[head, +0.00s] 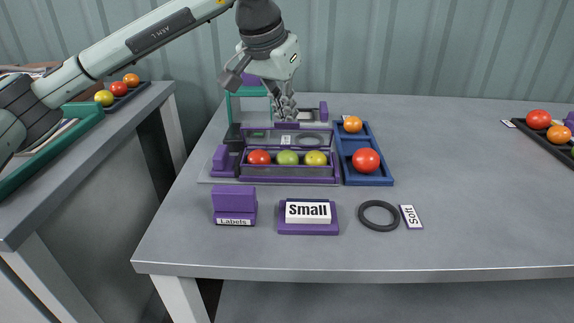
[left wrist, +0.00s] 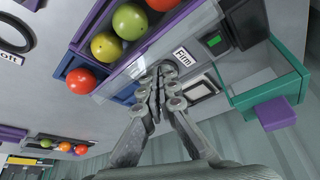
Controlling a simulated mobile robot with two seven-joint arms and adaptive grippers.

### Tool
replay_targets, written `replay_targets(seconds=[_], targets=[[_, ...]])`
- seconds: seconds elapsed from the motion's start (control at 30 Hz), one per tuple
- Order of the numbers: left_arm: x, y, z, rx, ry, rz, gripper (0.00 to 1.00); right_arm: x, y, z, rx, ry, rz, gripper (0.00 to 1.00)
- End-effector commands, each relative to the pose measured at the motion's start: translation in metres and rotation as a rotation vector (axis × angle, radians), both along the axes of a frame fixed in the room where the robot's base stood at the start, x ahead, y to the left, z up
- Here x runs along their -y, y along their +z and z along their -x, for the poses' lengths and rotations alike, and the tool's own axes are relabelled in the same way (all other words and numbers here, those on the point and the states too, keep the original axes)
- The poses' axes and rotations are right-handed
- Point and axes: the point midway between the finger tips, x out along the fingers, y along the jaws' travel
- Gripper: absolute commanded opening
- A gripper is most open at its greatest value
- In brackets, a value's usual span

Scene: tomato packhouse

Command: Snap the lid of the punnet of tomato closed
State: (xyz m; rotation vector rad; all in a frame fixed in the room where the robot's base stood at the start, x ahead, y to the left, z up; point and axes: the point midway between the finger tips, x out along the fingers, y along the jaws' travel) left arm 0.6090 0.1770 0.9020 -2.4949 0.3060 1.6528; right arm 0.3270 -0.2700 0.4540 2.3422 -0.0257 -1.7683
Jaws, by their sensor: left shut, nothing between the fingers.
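The punnet (head: 290,172) is a purple-edged tray on the table, holding a red, a green and a yellow tomato in a row. A clear, purple-edged panel, which looks like its lid (head: 310,129), stands up behind the tomatoes, so the punnet looks open. In the left wrist view the punnet (left wrist: 88,32) is at upper left, with a clear sheet (left wrist: 185,22) along it. My left gripper (head: 285,112) is above and behind the punnet, fingers down, shut and empty. In the wrist view its fingertips (left wrist: 166,74) are near a "Firm" label; I cannot tell if they touch anything. My right gripper is not in view.
A blue tray (head: 351,180) with an orange and a red tomato adjoins the punnet on the right. A green-framed stand (head: 233,107) is behind left.

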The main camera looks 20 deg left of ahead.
Motion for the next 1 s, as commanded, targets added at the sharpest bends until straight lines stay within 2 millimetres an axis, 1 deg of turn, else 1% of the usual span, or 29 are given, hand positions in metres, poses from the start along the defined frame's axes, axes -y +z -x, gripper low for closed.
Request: replay_targets(seconds=[0.23,0.37,1.0], targets=[[0.0,0.0,0.0,-0.001,0.0,0.0,0.0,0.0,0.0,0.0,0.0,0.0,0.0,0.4],[0.0,0.005,0.0,0.0,0.0,0.0,0.0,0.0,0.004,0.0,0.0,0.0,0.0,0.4],[0.0,0.068,0.0,0.0,-0.001,0.001,0.0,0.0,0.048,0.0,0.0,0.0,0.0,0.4]])
